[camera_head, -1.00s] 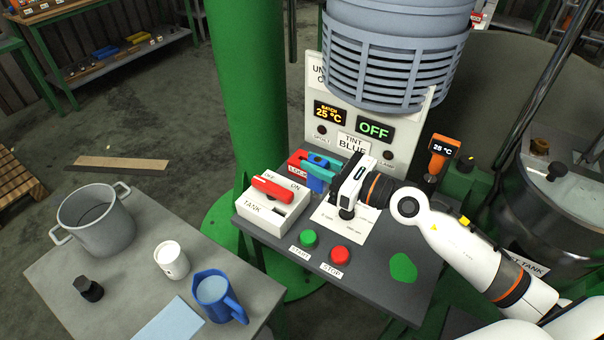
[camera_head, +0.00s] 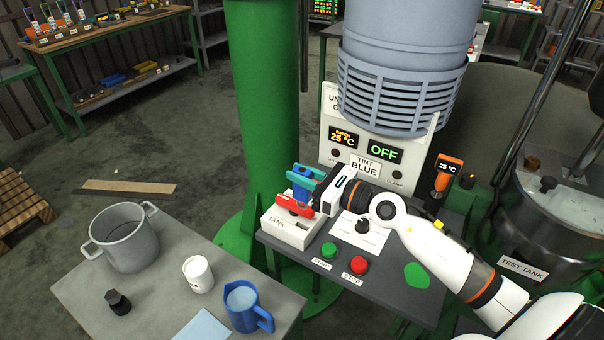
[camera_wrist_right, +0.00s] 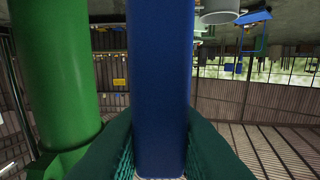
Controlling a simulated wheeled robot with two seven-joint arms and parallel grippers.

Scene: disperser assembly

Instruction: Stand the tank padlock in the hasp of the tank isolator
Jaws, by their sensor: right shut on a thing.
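The blue tank padlock (camera_head: 300,193) is held between the teal fingers of my right gripper (camera_head: 304,180). In the right wrist view the blue padlock body (camera_wrist_right: 160,80) fills the middle, with a teal finger on each side. The tank isolator (camera_head: 284,230) is a white box marked TANK with a red handle (camera_head: 293,207) on top. The padlock is over the far side of the handle; I cannot tell whether it touches the isolator. The hasp and the padlock's lower end are hidden or too small to make out. My left gripper is not in view.
The dark panel holds a green START button (camera_head: 329,250) and a red STOP button (camera_head: 359,265). The green column (camera_head: 262,100) stands behind and left of the isolator. A grey table at front left carries a pot (camera_head: 123,245), a white cup (camera_head: 198,274) and a blue jug (camera_head: 246,308).

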